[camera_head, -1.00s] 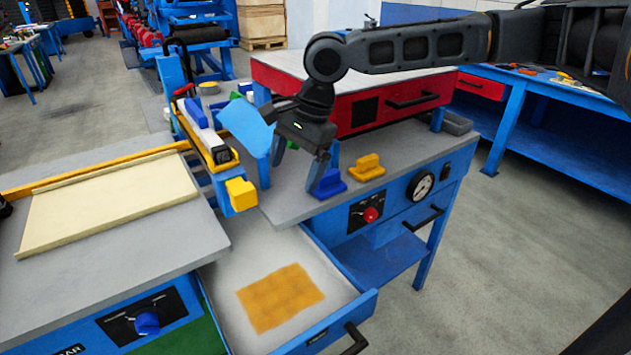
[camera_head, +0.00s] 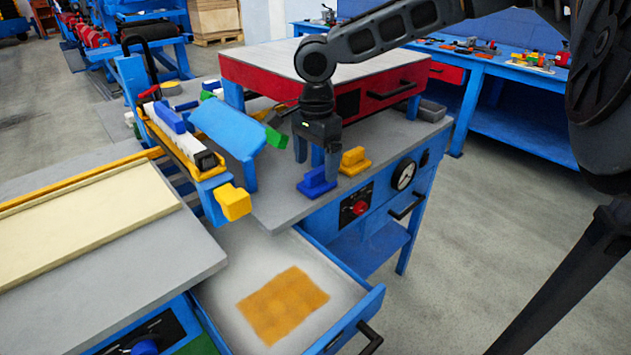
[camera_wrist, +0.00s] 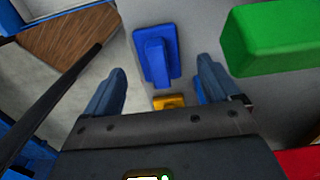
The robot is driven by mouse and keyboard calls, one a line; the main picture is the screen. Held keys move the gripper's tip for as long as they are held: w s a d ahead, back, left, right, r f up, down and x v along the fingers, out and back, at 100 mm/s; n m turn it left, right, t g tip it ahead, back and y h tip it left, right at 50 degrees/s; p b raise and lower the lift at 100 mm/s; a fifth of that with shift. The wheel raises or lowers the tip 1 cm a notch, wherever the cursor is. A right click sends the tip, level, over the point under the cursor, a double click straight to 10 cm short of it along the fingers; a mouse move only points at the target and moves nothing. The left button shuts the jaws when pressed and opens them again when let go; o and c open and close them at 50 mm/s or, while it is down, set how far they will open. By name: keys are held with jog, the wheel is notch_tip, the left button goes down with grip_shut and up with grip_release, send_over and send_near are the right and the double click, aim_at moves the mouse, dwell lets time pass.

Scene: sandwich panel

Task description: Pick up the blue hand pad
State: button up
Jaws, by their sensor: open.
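The blue hand pad (camera_head: 317,182) sits on the grey bench top, near its front edge, left of a yellow pad (camera_head: 354,161). My gripper (camera_head: 316,162) is above the bench beside the blue pad, pointing down, with its fingers apart and nothing between them. One finger hides a little of the blue pad in the head view. In the wrist view, the blue pad (camera_wrist: 157,55) lies ahead of and roughly between the fingertips of my gripper (camera_wrist: 162,80), apart from both. The yellow pad (camera_wrist: 169,102) shows partly, close to the gripper body.
A green block (camera_wrist: 275,38) is right of my gripper in the wrist view. An open drawer (camera_head: 222,275) with a tan patch lies below the bench. A red drawer unit (camera_head: 375,99) stands behind. A blue sloped panel (camera_head: 226,128) and yellow block (camera_head: 233,202) are to the left.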

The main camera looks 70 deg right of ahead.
aim_at(317, 170)
notch_tip(317, 170, down, 4)
jog(key=shift+s, duration=0.15)
jog(key=shift+c, duration=0.3)
jog(key=c, duration=1.1)
jog(key=shift+r, duration=0.15)
jog(key=shift+r, duration=0.6)
notch_tip(317, 170, up, 2)
jog(key=shift+r, duration=0.25)
jog(key=s+r, duration=0.7)
jog(key=s, duration=0.4)
jog(key=shift+s, duration=0.35)
